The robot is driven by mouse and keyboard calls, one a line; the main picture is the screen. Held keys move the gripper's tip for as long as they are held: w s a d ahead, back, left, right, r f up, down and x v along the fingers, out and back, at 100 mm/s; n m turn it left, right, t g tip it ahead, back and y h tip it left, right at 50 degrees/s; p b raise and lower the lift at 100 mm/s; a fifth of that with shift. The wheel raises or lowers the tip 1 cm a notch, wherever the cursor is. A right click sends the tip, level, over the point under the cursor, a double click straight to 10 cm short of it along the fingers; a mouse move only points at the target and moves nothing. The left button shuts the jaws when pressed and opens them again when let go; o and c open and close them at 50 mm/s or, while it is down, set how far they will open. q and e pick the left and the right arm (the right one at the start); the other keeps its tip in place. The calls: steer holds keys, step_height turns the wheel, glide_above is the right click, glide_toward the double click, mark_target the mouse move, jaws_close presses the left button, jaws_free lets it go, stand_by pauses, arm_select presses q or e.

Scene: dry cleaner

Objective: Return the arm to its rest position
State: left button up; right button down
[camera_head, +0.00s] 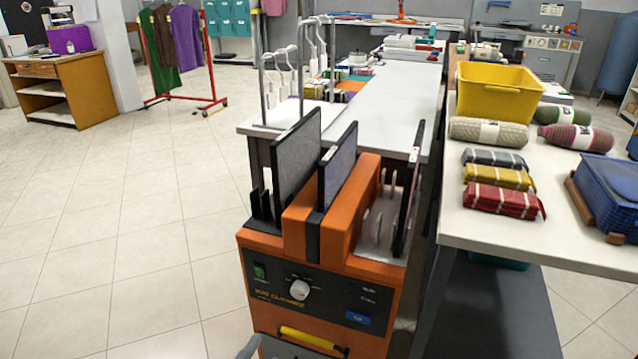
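Neither of my grippers shows clearly in the head view. A small grey shape at the bottom edge, by the front of the orange machine (370,335), is cut off, and I cannot tell what it is. The machine stands just ahead of me, with dark upright panels (338,165) on top. Its front has a black control panel with a white knob (299,290) and a yellow handle (308,338) low down.
A white table (395,110) stands behind the machine. On the right table (470,220) are a yellow bin (498,92), rolled textiles (488,132), folded cloths (503,200) and a blue bundle (608,190). A garment rack (188,100) stands at back left. The left floor is clear.

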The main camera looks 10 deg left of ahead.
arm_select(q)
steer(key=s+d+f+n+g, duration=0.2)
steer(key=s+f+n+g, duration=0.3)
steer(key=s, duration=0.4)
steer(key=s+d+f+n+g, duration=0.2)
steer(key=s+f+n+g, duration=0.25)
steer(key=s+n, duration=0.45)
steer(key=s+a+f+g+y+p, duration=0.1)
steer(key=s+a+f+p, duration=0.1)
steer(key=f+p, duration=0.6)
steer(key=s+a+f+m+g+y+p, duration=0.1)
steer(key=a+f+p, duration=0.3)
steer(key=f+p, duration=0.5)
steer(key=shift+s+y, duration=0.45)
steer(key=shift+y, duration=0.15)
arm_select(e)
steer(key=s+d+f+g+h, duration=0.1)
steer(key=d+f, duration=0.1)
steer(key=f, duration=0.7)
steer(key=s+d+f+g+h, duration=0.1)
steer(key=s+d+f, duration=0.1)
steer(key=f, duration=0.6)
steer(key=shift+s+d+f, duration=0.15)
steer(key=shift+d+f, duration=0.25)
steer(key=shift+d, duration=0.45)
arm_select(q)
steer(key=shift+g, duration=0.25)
